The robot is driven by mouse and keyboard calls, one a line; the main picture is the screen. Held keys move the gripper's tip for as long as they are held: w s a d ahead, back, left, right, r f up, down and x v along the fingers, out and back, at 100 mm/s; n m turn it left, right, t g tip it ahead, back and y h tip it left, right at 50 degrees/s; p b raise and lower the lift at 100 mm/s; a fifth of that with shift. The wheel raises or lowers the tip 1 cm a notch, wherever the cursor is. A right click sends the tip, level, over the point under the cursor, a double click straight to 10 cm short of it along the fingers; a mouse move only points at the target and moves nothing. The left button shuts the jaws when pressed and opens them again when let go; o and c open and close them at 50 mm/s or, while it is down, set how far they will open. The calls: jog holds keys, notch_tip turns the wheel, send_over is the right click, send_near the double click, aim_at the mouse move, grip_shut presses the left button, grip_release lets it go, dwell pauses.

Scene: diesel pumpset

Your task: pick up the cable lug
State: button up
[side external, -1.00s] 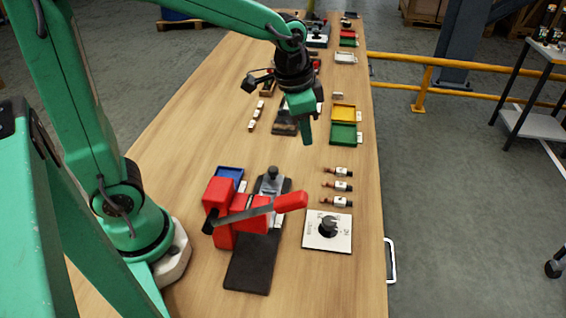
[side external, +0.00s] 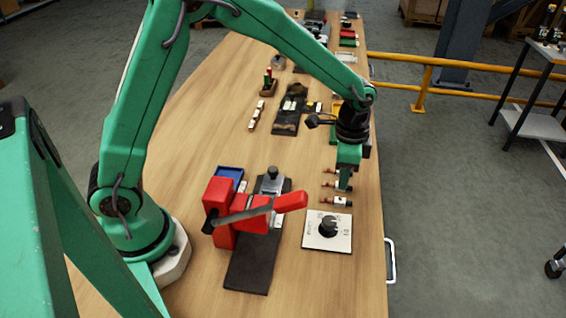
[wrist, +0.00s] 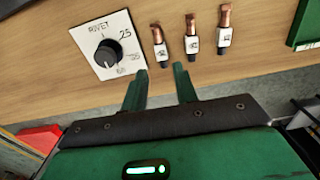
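Several copper-coloured cable lugs with white labels lie in a row near the table's right edge. In the side view I see the far lug (side external: 331,170) and the near lug (side external: 341,202); my gripper (side external: 345,187) partly hides the middle one. In the wrist view the left lug (wrist: 159,45), middle lug (wrist: 191,35) and right lug (wrist: 224,30) lie beyond my fingertips. My gripper (wrist: 160,70) is open and empty, its fingers pointing at the left lug, with a gap between.
A white plate with a black dial (side external: 327,232) lies in front of the lugs, and a red lever press (side external: 235,212) on a black base stands to its left. A blue tray (side external: 230,173) is behind the press. A yellow rail (side external: 460,65) runs beyond the table.

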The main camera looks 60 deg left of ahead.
aim_at(338, 200)
jog(key=shift+a+f, duration=0.1)
jog(key=shift+f, duration=3.75)
grip_shut()
